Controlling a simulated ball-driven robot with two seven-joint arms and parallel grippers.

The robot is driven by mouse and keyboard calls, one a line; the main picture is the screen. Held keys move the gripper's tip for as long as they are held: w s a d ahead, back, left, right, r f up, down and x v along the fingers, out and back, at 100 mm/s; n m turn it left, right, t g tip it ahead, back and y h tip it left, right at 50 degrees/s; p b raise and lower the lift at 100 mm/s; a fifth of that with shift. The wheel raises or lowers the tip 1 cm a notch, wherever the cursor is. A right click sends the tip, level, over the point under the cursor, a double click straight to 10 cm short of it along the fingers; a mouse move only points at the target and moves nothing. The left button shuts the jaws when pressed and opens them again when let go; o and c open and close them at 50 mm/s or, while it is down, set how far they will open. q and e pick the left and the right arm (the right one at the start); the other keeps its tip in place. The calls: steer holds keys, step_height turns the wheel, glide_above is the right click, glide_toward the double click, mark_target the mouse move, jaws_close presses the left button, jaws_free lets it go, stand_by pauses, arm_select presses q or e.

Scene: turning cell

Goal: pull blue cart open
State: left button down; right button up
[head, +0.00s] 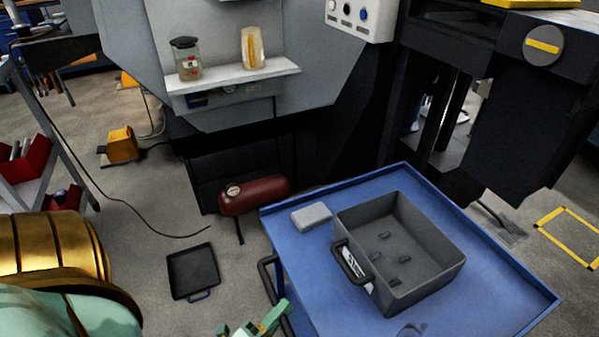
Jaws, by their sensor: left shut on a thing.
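The blue cart (315,255) stands at the lower right, with a flat blue top and a raised rim. Its dark bar handle (268,277) runs down along the left side. My left gripper (262,325), pale green, is at the bottom edge beside the cart's left side, shut on the cart handle. The grip itself is partly cut off by the picture edge. My right gripper is not in view.
On the cart are a grey bin (440,275) holding several small dark parts and a grey block (311,215). A black tray (193,272) and a dark red cylinder (255,195) lie left of the cart.

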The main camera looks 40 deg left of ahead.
arm_select(q)
steer(key=shift+s+a+f, duration=0.1)
steer(key=shift+s+a, duration=0.1)
steer(key=shift+s, duration=0.45)
steer(key=shift+s+a, duration=0.25)
steer(key=shift+s, duration=0.45)
steer(key=shift+s+a+f, duration=0.1)
steer(key=shift+s+a, duration=0.1)
steer(key=shift+s, duration=0.45)
steer(key=c, duration=1.3)
jaws_free()
steer(key=shift+r, duration=0.15)
steer(key=s+f, duration=0.1)
steer(key=s, duration=0.4)
steer(key=s+f, duration=0.1)
steer(key=s, duration=0.4)
steer(key=s+f, duration=0.1)
steer(key=s, duration=0.5)
steer(key=shift+d, duration=0.4)
